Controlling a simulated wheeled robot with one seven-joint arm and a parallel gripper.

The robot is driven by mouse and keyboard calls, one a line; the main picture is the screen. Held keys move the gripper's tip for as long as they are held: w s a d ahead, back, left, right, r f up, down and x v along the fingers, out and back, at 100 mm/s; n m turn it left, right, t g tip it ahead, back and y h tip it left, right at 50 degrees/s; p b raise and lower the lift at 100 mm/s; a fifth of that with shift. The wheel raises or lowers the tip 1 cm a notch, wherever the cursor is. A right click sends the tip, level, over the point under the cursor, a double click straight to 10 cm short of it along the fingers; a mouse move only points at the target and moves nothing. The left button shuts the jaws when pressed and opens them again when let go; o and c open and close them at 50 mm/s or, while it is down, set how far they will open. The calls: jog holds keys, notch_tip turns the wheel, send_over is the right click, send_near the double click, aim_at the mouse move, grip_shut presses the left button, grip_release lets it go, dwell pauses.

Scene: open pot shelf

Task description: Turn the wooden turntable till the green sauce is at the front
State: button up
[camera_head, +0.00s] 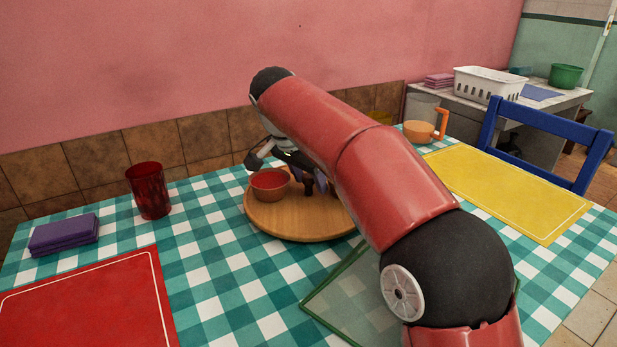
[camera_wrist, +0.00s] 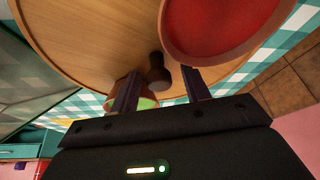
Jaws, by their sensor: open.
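The round wooden turntable (camera_head: 300,222) lies on the checked tablecloth, and its surface fills the upper part of the wrist view (camera_wrist: 95,38). A bowl of red sauce (camera_head: 270,181) stands on its left part; it is large in the wrist view (camera_wrist: 220,22). A bowl with green sauce (camera_wrist: 147,103) shows partly behind my gripper's finger in the wrist view; my arm hides it in the head view. My gripper (camera_wrist: 160,88) is open over the turntable. A dark brown upright peg (camera_wrist: 158,75) stands between the open fingers; I cannot tell if they touch it.
A red glass (camera_head: 149,190) and a folded purple napkin (camera_head: 63,234) stand left of the turntable. A red placemat (camera_head: 90,305) lies front left, a yellow placemat (camera_head: 510,190) at right. An orange-handled mug (camera_head: 420,131) stands behind. A green-edged glass sheet (camera_head: 345,300) lies in front.

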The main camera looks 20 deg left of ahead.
aim_at(299, 199)
jog(key=v, duration=0.7)
jog(key=shift+r, duration=0.3)
jog(key=shift+s, duration=0.1)
